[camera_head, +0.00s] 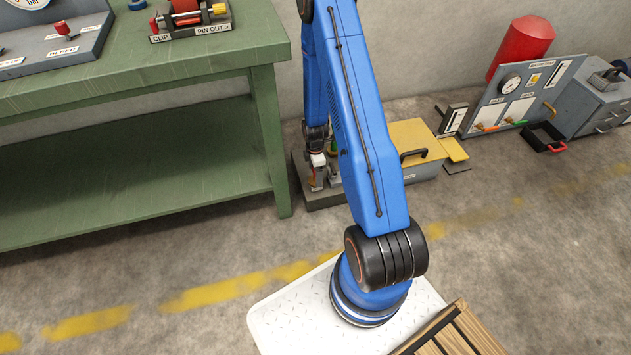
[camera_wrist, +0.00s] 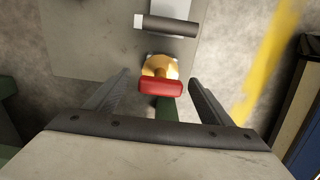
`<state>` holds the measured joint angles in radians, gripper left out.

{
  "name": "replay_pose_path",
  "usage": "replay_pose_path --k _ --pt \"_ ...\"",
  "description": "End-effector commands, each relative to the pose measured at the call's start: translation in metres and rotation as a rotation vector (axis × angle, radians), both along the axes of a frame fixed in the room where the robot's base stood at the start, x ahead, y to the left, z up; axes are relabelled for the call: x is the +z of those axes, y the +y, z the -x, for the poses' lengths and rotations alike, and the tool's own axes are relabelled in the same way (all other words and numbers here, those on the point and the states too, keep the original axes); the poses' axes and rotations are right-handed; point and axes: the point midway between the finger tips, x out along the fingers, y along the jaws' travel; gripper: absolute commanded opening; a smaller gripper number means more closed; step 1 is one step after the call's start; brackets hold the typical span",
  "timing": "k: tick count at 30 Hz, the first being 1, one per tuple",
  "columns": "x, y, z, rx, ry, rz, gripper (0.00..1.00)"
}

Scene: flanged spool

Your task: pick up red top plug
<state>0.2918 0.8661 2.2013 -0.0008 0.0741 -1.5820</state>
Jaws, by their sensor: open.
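The red plug (camera_wrist: 160,87) shows in the middle of the wrist view as a red bar-shaped top, with a round yellow-orange part (camera_wrist: 157,66) next to it. My gripper (camera_wrist: 160,78) is open, one finger on each side of the red top, with a visible gap on both sides in the picture. I cannot tell how far the fingertips are above or below it. In the head view my gripper (camera_head: 317,176) is small, low over a grey base plate (camera_head: 325,198) on the floor behind my blue arm. The plug is not clear there.
A dark bar (camera_wrist: 168,25) crosses a pale plate just beyond the plug. A yellow box (camera_head: 414,143) with a black handle stands right of the base plate. The green workbench (camera_head: 150,80) is at the left. A gauge panel (camera_head: 520,97) and red tank (camera_head: 522,45) stand at the right.

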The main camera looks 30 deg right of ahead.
Motion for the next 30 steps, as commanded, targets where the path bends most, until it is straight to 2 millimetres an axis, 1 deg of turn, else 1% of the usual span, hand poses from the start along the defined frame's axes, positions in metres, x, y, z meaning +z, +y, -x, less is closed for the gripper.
replay_pose_path --k 1,6,9,15,17,18,20,21,22,23,30 --pt "-0.008 0.0 0.001 0.0 0.003 -0.001 0.75" --pt "-0.027 -0.001 0.002 0.0 0.002 -0.001 0.75" --pt "-0.03 -0.001 0.001 0.0 0.0 0.0 0.75" --pt "-0.03 -0.001 0.001 0.0 0.0 0.0 0.75" --pt "-0.03 -0.001 0.001 0.0 0.0 0.0 0.61" --pt "-0.03 -0.001 0.001 0.0 0.0 0.0 0.51" --pt "-0.03 -0.001 0.001 0.0 0.0 0.0 0.37" --pt "-0.03 -0.001 0.001 0.0 0.0 0.0 0.27" --pt "-0.03 -0.001 0.001 0.0 0.0 0.0 0.2" --pt "-0.03 -0.001 0.0 0.0 -0.001 0.0 0.16" --pt "-0.029 -0.001 0.0 0.0 -0.001 0.0 0.16"
